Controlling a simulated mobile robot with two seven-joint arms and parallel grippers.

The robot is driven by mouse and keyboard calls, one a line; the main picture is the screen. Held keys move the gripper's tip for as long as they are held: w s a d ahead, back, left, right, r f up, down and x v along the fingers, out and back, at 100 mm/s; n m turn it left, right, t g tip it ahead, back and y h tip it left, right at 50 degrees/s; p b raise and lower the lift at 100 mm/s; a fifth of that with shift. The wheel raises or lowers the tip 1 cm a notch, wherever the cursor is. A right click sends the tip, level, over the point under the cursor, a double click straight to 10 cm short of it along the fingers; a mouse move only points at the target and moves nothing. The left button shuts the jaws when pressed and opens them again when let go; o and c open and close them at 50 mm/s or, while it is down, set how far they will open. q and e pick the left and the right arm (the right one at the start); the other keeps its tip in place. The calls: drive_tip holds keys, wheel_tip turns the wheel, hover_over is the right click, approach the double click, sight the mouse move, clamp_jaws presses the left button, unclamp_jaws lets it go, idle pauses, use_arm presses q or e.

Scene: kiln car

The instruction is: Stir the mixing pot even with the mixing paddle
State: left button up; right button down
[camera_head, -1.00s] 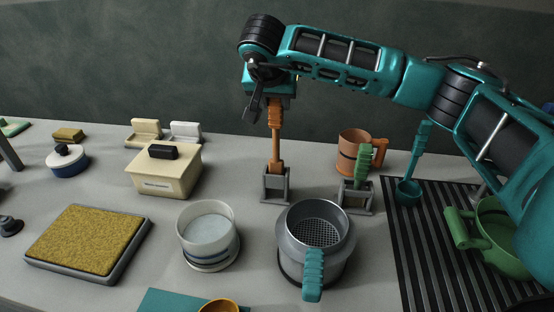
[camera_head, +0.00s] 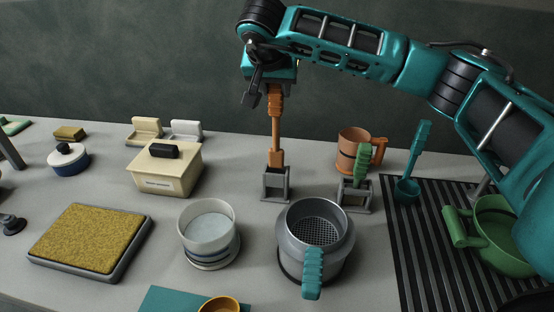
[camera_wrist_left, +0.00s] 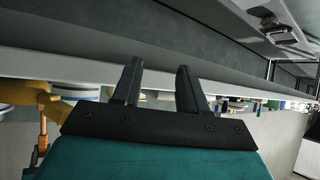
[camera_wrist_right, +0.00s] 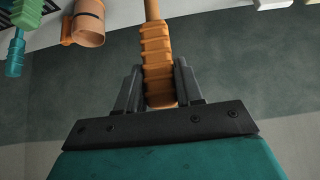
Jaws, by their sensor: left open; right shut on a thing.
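The mixing paddle (camera_head: 275,128), with a ribbed orange handle, stands upright over a small grey holder (camera_head: 275,187). Its lower end is still within or just at the holder's opening. My right gripper (camera_head: 274,86) is shut on the handle's top; the right wrist view shows the handle (camera_wrist_right: 156,52) between both fingers. The mixing pot seems to be the white round pot (camera_head: 207,229) with pale blue-grey contents, in front and to the left of the holder. My left gripper (camera_wrist_left: 160,82) is open and empty in the left wrist view, and not clearly seen in the head view.
A grey sieve pot (camera_head: 316,240) with a teal handle stands right of the white pot. A second holder (camera_head: 356,196) carries a green-handled tool. An orange mug (camera_head: 353,150), lidded cream box (camera_head: 164,170) and yellow-topped tray (camera_head: 88,238) stand around. Bare table lies left of the holder.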

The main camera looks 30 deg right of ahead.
drive_tip(key=shift+r, duration=0.1)
drive_tip(key=shift+r, duration=1.7)
